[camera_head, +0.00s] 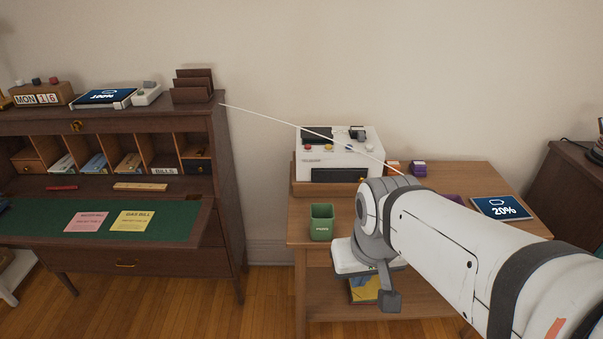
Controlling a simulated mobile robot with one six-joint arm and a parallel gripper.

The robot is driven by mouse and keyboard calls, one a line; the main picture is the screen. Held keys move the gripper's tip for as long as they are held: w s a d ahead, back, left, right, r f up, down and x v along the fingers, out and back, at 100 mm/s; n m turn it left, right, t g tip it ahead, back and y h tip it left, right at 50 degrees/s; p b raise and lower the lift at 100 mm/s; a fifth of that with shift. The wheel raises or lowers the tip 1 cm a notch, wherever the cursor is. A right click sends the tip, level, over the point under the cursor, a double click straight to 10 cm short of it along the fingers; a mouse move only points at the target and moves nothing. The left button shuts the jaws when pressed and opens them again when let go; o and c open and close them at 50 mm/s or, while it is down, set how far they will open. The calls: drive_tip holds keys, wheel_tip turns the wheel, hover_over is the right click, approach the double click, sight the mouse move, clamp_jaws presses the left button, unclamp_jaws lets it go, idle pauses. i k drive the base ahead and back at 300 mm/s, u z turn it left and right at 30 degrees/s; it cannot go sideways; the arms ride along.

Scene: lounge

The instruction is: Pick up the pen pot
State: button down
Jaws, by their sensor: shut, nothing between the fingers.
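A green pot (321,223), which looks like the pen pot, stands upright near the front left of the wooden side table (300,208). It has small pale lettering on its front, and no pens show in it. My gripper (389,300) hangs at the end of my white arm, to the right of the pot and lower in the picture. It points down in front of the table, apart from the pot. Its fingers look shut and empty. My arm hides part of the table's middle and right side.
A white machine (338,160) stands behind the pot. A brown desk (228,190) with papers stands to the left, with a gap between.

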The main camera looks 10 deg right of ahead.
sight(322, 215)
drive_tip(key=u, duration=2.6)
drive_tip(key=k, duration=0.75)
drive_tip(key=z, duration=1.75)
drive_tip(key=i, duration=1)
drive_tip(key=u, duration=0.05)
